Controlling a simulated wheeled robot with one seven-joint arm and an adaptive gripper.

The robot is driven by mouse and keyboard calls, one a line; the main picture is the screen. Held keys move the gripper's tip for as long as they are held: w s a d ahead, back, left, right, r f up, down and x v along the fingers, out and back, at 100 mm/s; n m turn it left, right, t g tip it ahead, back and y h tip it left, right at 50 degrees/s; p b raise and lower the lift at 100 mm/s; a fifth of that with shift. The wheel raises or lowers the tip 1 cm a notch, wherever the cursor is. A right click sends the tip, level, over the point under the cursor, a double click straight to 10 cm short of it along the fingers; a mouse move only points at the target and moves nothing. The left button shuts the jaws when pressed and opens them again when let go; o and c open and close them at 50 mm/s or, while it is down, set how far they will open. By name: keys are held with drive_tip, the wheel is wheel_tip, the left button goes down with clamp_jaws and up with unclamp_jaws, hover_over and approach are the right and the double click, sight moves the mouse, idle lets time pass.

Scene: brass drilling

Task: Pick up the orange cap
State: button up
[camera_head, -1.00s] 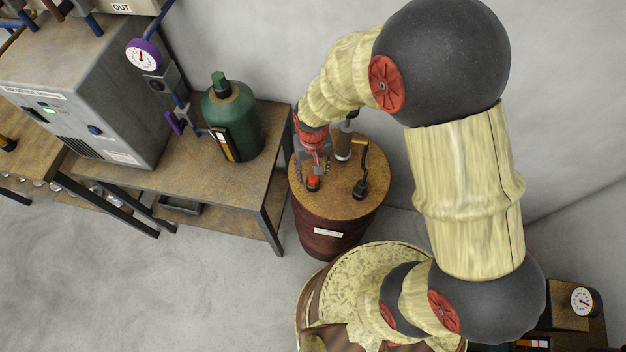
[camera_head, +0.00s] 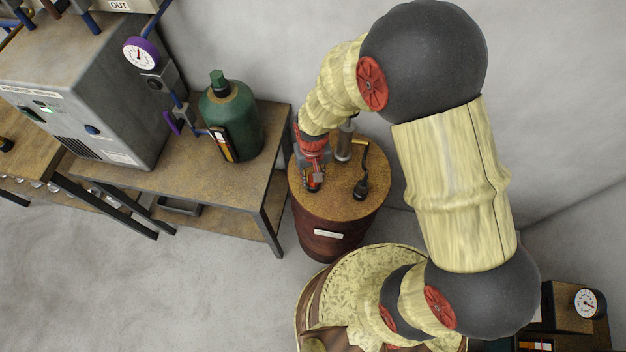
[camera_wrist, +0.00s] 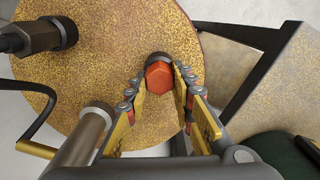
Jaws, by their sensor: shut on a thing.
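The orange cap (camera_wrist: 159,77) is a hexagonal piece on a dark round base near the rim of the drum's top, between my fingertips in the wrist view. My gripper (camera_wrist: 163,82) is shut on the cap, with a finger at each side of it. In the head view my gripper (camera_head: 313,182) is low over the left part of the drum top and mostly covers the cap. I cannot tell whether the cap is still seated on its base.
The drum (camera_head: 335,243) has a speckled brown top. A dark hex fitting with a bent pipe (camera_head: 361,187) and a grey cylinder (camera_head: 345,143) stand on it. A table (camera_head: 262,190) with a green bottle (camera_head: 232,125) is to the left. Grey floor is clear in front.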

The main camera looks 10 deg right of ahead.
clamp_jaws()
drive_tip(key=shift+r, duration=0.1)
